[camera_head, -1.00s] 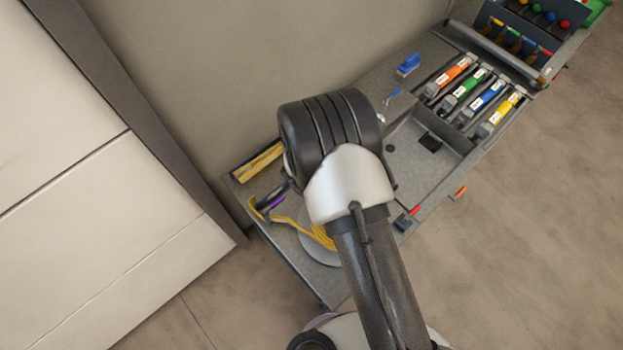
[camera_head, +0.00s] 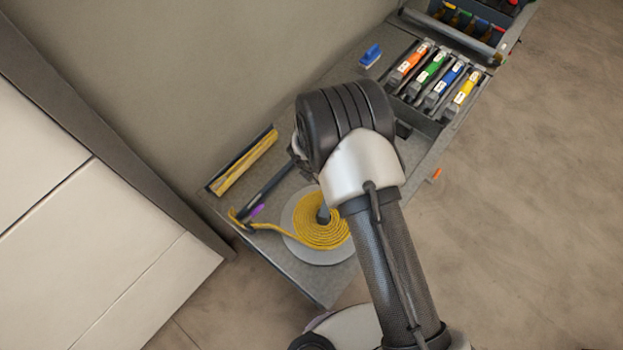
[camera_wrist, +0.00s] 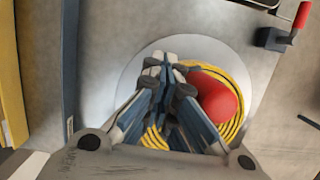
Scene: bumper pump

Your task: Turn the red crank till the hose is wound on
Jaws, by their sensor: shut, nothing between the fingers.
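The yellow hose (camera_head: 322,232) lies in a flat spiral on a round grey disc (camera_head: 300,258) at the near left of the bench. A short tail runs left past a purple mark. In the wrist view the coil (camera_wrist: 236,82) partly shows behind my gripper (camera_wrist: 165,66). My gripper is shut and empty over the disc. A rounded red knob (camera_wrist: 213,95), probably the crank's grip, stands just right of the fingers, above the coil. I cannot tell whether they touch. The crank's arm is hidden. In the head view my arm hides the gripper and the knob.
A smaller red-handled lever on a dark block (camera_wrist: 275,38) is at the upper right of the wrist view. A yellow bar (camera_head: 245,163) lies along the bench's back edge. A blue brush (camera_head: 371,56) and coloured tools (camera_head: 435,78) are farther along. Open floor lies to the right.

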